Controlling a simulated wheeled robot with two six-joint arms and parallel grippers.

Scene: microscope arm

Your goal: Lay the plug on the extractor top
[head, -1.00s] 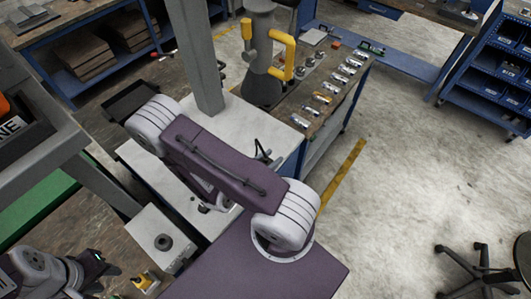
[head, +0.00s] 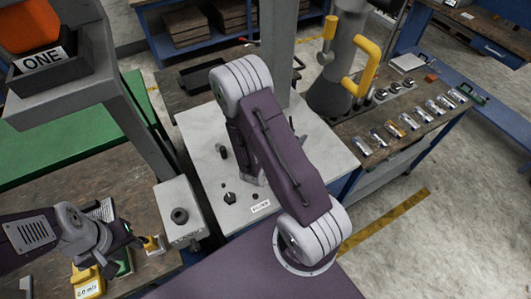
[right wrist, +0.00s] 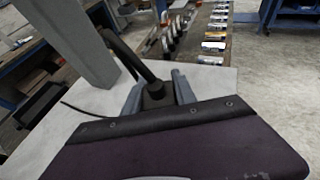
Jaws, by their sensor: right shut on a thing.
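My right gripper (right wrist: 156,90) is shut on a dark plug (right wrist: 153,95), held between its two grey fingers in the right wrist view. A thick dark cable rises from the plug to the upper left. In the head view my own purple arm hides most of this gripper, and I cannot make out the plug there. A white top (head: 300,148), likely the extractor top, lies below the arm; I cannot tell whether the plug touches it. My left gripper (head: 118,258) is over the wooden bench at lower left; its jaw opening is unclear.
A grey post (head: 275,45) stands behind the white top. Small dark fittings (head: 230,198) and a label (head: 260,207) are on it. A grey box with a dark round fitting (head: 181,215) stands to the left. A yellow-handled device (head: 345,60) stands behind right.

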